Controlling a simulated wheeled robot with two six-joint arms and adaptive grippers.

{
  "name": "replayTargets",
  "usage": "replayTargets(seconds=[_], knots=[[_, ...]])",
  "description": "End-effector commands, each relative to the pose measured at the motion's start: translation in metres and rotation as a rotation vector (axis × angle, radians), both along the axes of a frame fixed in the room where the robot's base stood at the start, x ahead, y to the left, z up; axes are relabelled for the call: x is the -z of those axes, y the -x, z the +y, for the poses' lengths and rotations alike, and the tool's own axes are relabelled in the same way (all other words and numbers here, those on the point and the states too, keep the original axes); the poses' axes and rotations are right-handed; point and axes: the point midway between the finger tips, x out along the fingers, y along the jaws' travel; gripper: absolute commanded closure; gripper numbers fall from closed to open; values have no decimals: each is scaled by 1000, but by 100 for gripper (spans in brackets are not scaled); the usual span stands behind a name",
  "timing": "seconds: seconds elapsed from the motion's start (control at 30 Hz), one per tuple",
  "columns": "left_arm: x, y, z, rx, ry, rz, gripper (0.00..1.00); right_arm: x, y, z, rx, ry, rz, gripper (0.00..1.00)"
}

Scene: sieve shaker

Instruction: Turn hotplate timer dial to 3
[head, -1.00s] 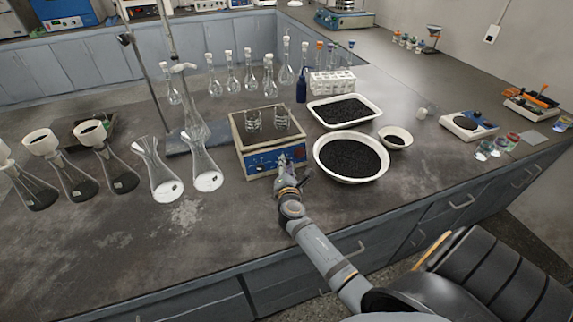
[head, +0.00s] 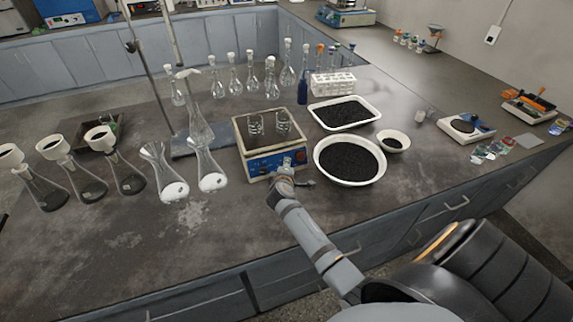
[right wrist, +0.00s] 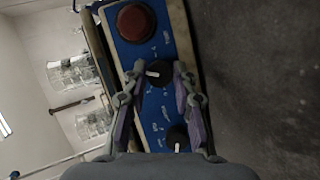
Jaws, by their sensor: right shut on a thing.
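The hotplate (head: 262,128) stands on the bench with its blue front panel facing me. In the right wrist view the panel (right wrist: 160,108) appears turned on its side, with a red round button (right wrist: 135,22) and two black dials. My right gripper (head: 288,176) is at the panel. In the right wrist view its fingers (right wrist: 158,80) are shut on the middle dial (right wrist: 158,72), one on each side. The other dial (right wrist: 177,138) is nearer my wrist and free. The dial markings are too small and blurred to read. My left gripper is out of view.
Two glass beakers (head: 255,124) stand on the hotplate. A round white bowl of black grains (head: 350,183) is close to its right, with a white tray (head: 374,119) behind. Tall flasks (head: 212,180) stand to its left. The front left of the bench is clear.

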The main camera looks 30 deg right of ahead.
Motion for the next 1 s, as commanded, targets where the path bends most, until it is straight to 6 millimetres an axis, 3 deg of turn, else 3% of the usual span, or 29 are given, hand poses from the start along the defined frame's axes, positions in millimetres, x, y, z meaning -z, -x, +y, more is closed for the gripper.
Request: replayTargets(seconds=[0.4, 1.0], knots=[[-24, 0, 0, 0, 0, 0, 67, -4, -1, -1, 100, -242, -59, 100], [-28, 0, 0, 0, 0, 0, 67, -2, -1, -1, 131, -318, -77, 100]])
